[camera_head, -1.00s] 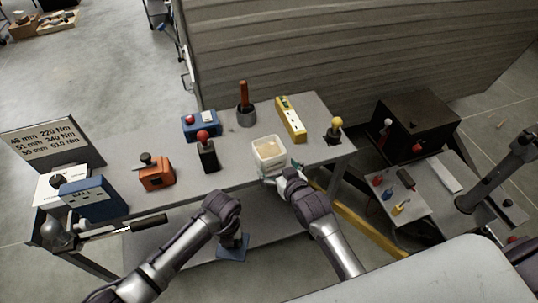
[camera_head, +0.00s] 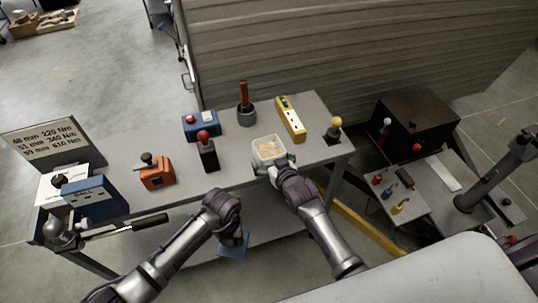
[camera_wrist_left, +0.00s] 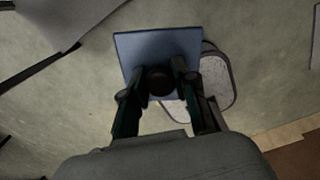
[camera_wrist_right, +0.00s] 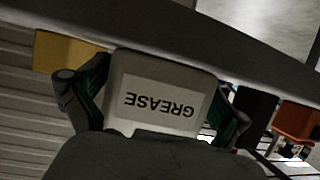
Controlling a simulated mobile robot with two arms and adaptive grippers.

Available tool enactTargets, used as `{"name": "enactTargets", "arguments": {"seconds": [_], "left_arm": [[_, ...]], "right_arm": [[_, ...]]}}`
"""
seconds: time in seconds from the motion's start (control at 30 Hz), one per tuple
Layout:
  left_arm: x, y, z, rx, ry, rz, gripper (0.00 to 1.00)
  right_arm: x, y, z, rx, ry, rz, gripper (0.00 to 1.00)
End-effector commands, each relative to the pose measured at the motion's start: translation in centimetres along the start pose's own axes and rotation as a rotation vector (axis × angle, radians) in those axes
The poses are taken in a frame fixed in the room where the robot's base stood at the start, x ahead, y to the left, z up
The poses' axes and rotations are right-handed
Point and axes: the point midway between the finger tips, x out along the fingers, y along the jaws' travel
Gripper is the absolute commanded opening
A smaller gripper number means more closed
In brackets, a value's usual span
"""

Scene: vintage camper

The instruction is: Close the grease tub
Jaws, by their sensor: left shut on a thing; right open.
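The open grease tub (camera_head: 268,151) is a white square tub on the front edge of the workbench, with pale grease showing inside. In the right wrist view its label (camera_wrist_right: 160,105) reads GREASE, upside down. My right gripper (camera_wrist_right: 161,84) is open, with one finger on each side of the tub; I cannot tell if they touch it. My left gripper (camera_wrist_left: 160,76) is shut on the dark knob of a flat blue square lid (camera_wrist_left: 160,42). In the head view the lid (camera_head: 232,247) hangs in front of the bench, below its top and left of the tub.
On the bench (camera_head: 225,172), a red-knobbed black lever (camera_head: 207,150) stands left of the tub. A yellow block (camera_head: 291,118) and a yellow-knobbed stand (camera_head: 334,130) are behind and right. An orange box (camera_head: 157,174) is farther left.

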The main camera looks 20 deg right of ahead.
Motion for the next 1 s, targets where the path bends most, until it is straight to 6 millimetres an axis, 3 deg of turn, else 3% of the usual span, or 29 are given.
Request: {"name": "enactTargets", "arguments": {"seconds": [0.03,0.37,0.67,0.93,1.0], "left_arm": [[0.0,0.0,0.0,0.0,0.0,0.0,0.0],[0.0,0.0,0.0,0.0,0.0,0.0,0.0],[0.0,0.0,0.0,0.0,0.0,0.0,0.0],[0.2,0.0,0.0,0.0,0.0,0.0,0.0],[0.3,0.0,0.0,0.0,0.0,0.0,0.0]], "right_arm": [[0.0,0.0,0.0,0.0,0.0,0.0,0.98],[0.0,0.0,-0.1,0.0,0.002,0.0,0.46],[-0.1,0.0,-0.4,0.0,0.004,0.0,0.46],[-1.3,0.0,-3.5,0.0,0.008,0.0,0.46],[-2.5,0.5,-4.0,-0.002,0.004,0.002,0.46]]}}
